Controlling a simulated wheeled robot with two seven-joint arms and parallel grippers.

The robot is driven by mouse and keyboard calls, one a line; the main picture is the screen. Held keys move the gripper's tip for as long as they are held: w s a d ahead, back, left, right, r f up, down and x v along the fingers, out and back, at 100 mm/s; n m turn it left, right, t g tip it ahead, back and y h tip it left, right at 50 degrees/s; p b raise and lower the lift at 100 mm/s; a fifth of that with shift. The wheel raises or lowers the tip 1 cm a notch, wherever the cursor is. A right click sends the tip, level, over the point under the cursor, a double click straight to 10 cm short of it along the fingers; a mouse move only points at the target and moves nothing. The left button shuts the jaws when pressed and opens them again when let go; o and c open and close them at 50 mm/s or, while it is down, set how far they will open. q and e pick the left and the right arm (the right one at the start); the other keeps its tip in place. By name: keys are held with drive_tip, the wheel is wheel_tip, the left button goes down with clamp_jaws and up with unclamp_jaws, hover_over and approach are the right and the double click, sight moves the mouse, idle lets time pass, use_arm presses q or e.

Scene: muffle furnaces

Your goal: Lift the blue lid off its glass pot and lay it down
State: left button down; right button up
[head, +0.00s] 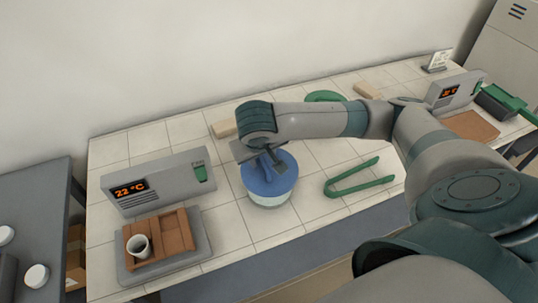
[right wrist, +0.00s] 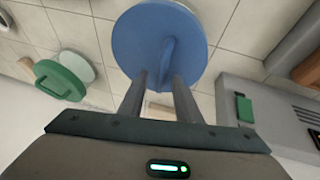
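The blue lid (head: 268,175) is a round disc with a raised handle. It sits on the glass pot (head: 270,201) in the middle of the table. My right gripper (head: 272,163) points down over the lid. Its two fingers (right wrist: 161,80) are apart, one on each side of the handle, and a gap shows between them and the handle. My left gripper is not in view.
A furnace (head: 160,180) reading 22 °C stands left, with a brown block (head: 175,234) and white cup (head: 139,246) before it. Green tongs (head: 350,190) lie right of the pot. A green lid (head: 324,97) is behind my right arm. Tiles between furnace and pot are bare.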

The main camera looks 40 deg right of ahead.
sight(264, 160)
clamp_jaws()
drive_tip(key=shift+r, duration=0.15)
drive_tip(key=shift+w+r, duration=0.1)
drive_tip(key=shift+r, duration=0.5)
drive_tip(key=r, duration=0.2)
drive_tip(key=r+b, duration=0.1)
drive_tip(key=shift+s+d+r, duration=0.1)
drive_tip(key=shift+s+d, duration=0.15)
drive_tip(key=shift+s, duration=0.15)
drive_tip(key=s+d+r+p, duration=0.4)
drive_tip(key=s+p, duration=0.5)
drive_tip(key=p, duration=0.5)
drive_tip(key=shift+s+d+r, duration=0.3)
drive_tip(key=shift+s+r, duration=0.1)
drive_tip(key=shift+r, duration=0.8)
